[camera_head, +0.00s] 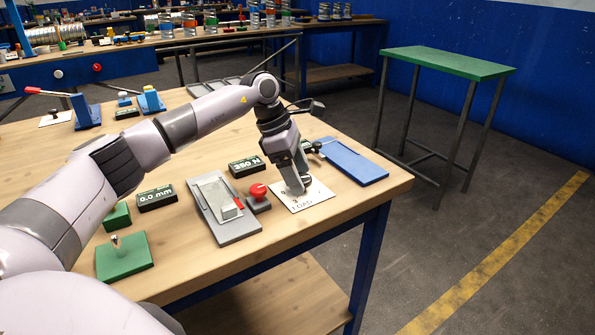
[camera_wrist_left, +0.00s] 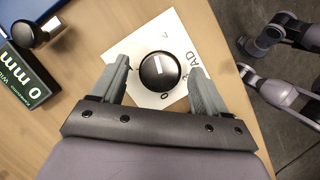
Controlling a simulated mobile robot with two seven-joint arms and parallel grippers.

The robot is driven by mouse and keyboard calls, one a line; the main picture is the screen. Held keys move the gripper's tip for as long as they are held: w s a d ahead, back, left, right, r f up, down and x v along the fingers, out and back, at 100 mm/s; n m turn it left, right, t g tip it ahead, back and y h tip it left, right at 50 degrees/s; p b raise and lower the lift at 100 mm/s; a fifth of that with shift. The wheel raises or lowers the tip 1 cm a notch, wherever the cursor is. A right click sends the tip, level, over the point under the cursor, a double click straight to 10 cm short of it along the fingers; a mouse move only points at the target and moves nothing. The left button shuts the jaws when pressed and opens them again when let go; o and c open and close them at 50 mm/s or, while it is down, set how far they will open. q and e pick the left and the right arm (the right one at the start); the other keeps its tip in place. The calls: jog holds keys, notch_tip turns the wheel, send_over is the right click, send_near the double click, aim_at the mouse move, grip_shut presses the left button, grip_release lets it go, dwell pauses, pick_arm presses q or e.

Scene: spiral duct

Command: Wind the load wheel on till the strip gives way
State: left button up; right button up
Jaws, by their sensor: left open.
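The load wheel is a round black knob with a white mark (camera_wrist_left: 160,72). It sits on a white card lettered LOAD (camera_head: 318,199), near the bench's right end. My left gripper (camera_wrist_left: 160,76) is open and points down over it, one finger on each side of the knob; I cannot tell whether they touch it. In the head view the gripper (camera_head: 300,188) mostly hides the wheel. A grey plate (camera_head: 238,230) left of the card carries a pale strip-like piece (camera_head: 216,195) with a red part at one end. My right gripper is not in view.
A red button (camera_head: 258,191) stands between plate and card. Black displays read 250 N (camera_head: 246,166) and 0.0 mm (camera_head: 156,198). A second black knob (camera_wrist_left: 28,34) sits near the blue plate (camera_head: 350,161).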

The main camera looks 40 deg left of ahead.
pick_arm(q)
jog(key=v, duration=0.7)
dwell(0.6)
